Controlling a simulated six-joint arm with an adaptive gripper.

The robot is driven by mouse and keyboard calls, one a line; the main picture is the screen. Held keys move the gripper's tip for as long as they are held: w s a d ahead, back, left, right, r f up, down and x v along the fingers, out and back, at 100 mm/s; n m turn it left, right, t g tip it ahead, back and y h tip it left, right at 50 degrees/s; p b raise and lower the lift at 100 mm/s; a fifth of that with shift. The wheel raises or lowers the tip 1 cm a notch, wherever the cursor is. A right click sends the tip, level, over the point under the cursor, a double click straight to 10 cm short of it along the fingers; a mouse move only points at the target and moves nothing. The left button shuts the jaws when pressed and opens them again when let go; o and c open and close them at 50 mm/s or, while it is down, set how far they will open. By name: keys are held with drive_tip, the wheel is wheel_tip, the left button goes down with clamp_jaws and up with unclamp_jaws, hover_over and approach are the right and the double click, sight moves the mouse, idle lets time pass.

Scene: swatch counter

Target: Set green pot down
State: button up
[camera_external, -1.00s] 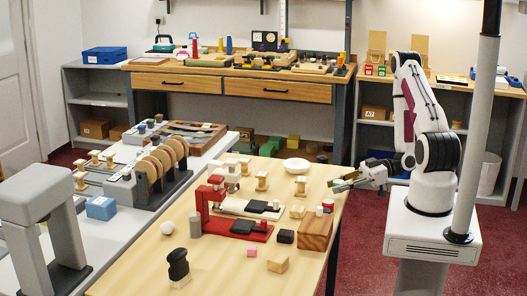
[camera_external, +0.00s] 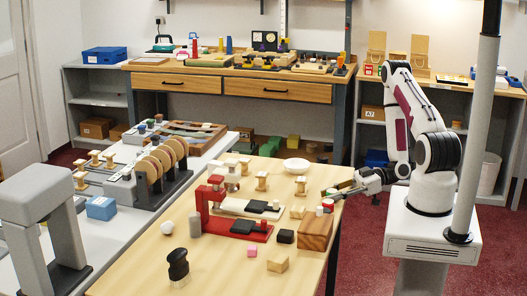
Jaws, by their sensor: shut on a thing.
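My gripper (camera_external: 336,191) is at the right edge of the wooden table (camera_external: 215,262), reaching in from the right. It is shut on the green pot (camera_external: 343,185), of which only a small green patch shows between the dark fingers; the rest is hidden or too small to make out. The gripper is just above and right of a small red pot (camera_external: 328,204) and a small white pot (camera_external: 319,211) by the wooden block (camera_external: 316,232). I cannot tell whether the green pot touches anything below.
A red stand (camera_external: 235,229) with black pads is left of the block. A white dish (camera_external: 296,167) and wooden spools (camera_external: 301,186) are behind.

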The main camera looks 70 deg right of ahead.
sight(345, 199)
drive_tip(key=shift+f, duration=0.2)
drive_tip(key=o, duration=1.1)
drive_tip(key=shift+c, duration=0.2)
drive_tip(key=shift+v, duration=1.25)
drive_tip(key=shift+f+v, duration=0.15)
drive_tip(key=shift+v, duration=0.55)
drive_tip(key=shift+f+v, duration=0.15)
drive_tip(key=shift+v, duration=1.9)
drive_tip(key=shift+o, duration=0.5)
drive_tip(key=shift+a, duration=0.1)
